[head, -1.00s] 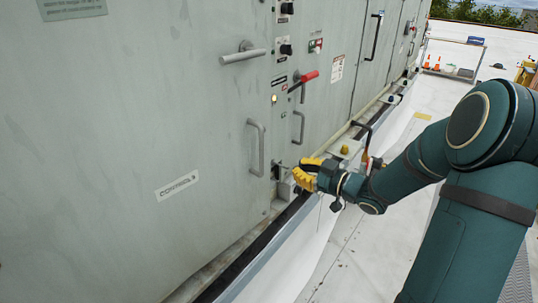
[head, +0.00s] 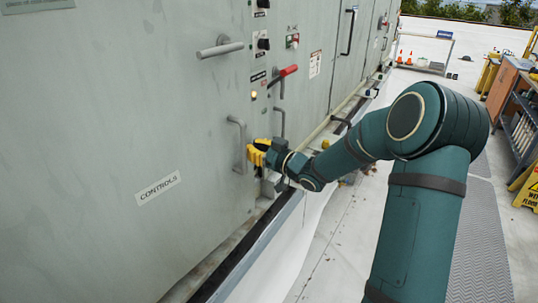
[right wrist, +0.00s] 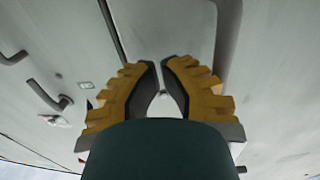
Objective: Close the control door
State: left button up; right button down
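The control door (head: 120,130) is the large grey panel at the left of the head view, with a CONTROLS label (head: 158,188). It looks flush or nearly so; any gap at its right edge is too small to tell. It carries a lever handle (head: 220,47) above and a vertical pull handle (head: 239,145) below. My right gripper (head: 256,152) is just right of the pull handle, near the door's edge. In the right wrist view its yellow fingers (right wrist: 161,68) are nearly together with nothing between them. The pull handle (right wrist: 227,40) passes beside the fingertips there. My left gripper is out of view.
Right of the door are switches (head: 262,44), a red-handled lever (head: 285,73) and another pull handle (head: 280,122). A ledge runs along the cabinet's foot. The white roof floor is open to the right, with a cart (head: 520,115) and a yellow floor sign (head: 530,190).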

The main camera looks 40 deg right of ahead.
jog(key=shift+x, duration=1.1)
